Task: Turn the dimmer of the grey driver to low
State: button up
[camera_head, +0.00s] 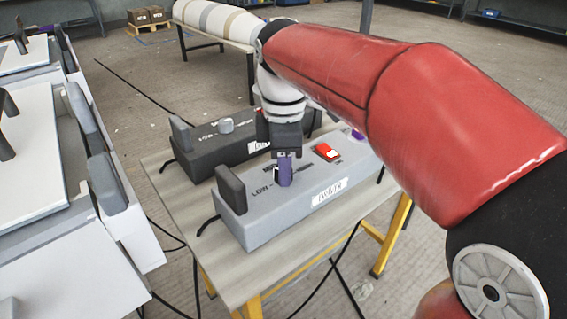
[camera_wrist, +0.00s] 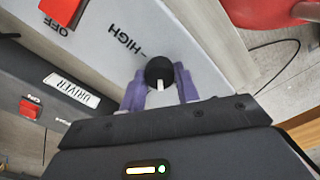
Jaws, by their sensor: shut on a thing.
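The light grey driver (camera_head: 285,215) stands on the table, with a red switch (camera_head: 326,152) and a white label on its front. Its dimmer is a black round knob (camera_wrist: 160,72) with a white pointer line. In the wrist view the pointer points down the picture, towards my gripper. The HIGH mark (camera_wrist: 125,40) is left of the knob there; the LOW mark (camera_head: 262,192) shows left of the knob in the head view. My gripper (camera_head: 285,172) is over the driver, its purple fingers shut on the knob from both sides (camera_wrist: 160,90). The fingers mostly hide the knob in the head view.
A dark driver (camera_head: 205,150) with a pale knob (camera_head: 225,126) stands just behind on the same table (camera_head: 190,215). A dark upright block (camera_head: 231,188) stands at the grey driver's left end. White units (camera_head: 50,150) are at the left, and black cables hang below.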

jog(key=n, duration=0.4)
jog(key=shift+n, duration=2.2)
jog(key=o, duration=1)
jog(key=shift+c, duration=0.2)
notch_tip(320, 180, up, 8)
jog(key=shift+f, duration=0.1)
